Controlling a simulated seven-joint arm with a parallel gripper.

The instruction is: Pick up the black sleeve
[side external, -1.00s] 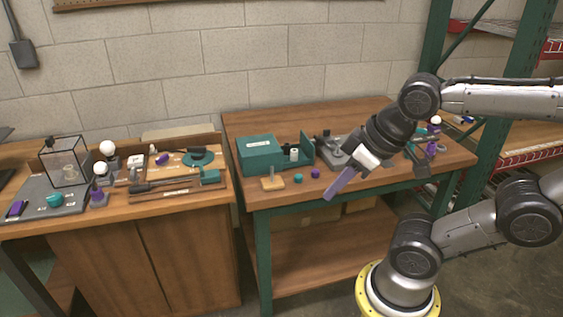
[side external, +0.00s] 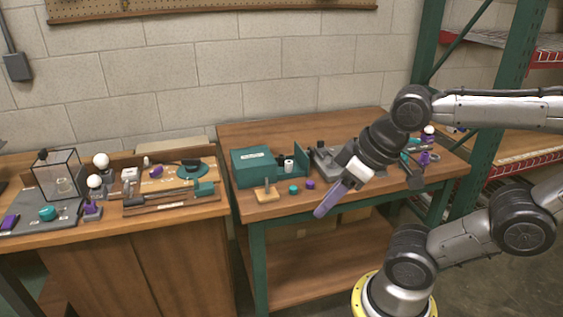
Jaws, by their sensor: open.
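A small dark piece (side external: 281,161), which may be the black sleeve, stands beside a white cylinder (side external: 289,166) in front of the teal box (side external: 256,166). It is too small to tell for sure. My gripper (side external: 321,211) has purple fingers pointing down and left. It is open and appears empty, in front of the right bench's front edge. It is to the right of the dark piece and apart from it.
A wooden block with a peg (side external: 267,195), a teal cap (side external: 293,189) and a purple cap (side external: 310,184) sit near the front edge. A grey fixture (side external: 328,160) stands behind my wrist. The left bench (side external: 130,217) holds a glass case (side external: 62,177) and several lamp parts.

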